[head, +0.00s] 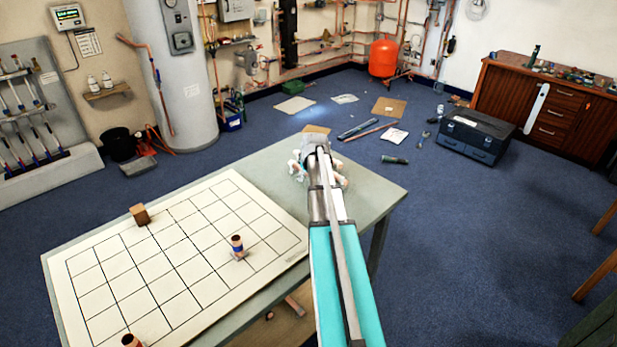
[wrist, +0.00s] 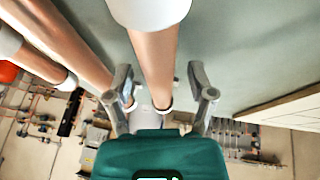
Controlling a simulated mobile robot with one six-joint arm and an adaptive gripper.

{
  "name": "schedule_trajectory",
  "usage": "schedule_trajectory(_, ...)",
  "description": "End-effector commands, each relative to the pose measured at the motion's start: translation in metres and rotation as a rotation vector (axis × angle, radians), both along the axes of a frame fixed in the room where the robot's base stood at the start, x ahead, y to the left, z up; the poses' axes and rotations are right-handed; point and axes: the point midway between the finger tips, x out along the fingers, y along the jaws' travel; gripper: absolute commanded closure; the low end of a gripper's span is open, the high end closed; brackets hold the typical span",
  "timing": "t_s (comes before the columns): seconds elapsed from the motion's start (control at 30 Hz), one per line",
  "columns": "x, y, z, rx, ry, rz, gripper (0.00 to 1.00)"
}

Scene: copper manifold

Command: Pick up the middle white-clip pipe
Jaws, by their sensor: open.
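The white-clip pipes are copper tubes with white clips, clustered on the table (head: 377,187) around my gripper (head: 318,152); in the head view a pipe (head: 341,181) shows beside it, and the rest are mostly hidden. In the wrist view one copper pipe (wrist: 154,62) with a large white clip (wrist: 150,10) runs down between the two fingers of my open gripper (wrist: 162,85). A gap shows on its right side. Two more copper pipes (wrist: 62,45) lie to the left, outside the left finger. I cannot tell for sure which is the middle one.
A white gridded board (head: 190,262) fills the table's left part, with a brown block (head: 140,214) and a short copper piece with a blue band (head: 237,243) on it. The table's right corner is bare. Loose items and a toolbox (head: 476,134) are on the floor beyond.

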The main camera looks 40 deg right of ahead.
Motion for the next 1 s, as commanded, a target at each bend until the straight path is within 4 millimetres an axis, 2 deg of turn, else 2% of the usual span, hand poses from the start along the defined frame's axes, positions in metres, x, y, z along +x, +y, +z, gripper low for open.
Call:
schedule_trajectory(0.47,-0.0002,0.0000,0.0004,0.000,0.000,0.000,0.29)
schedule_trajectory(0.83,-0.0002,-0.0002,0.0004,0.000,0.000,0.000,0.96)
schedule_trajectory(0.87,-0.0002,-0.0002,0.0004,0.000,0.000,0.000,1.00)
schedule_trajectory(1.0,-0.0002,-0.0003,0.0004,0.000,0.000,-0.001,1.00)
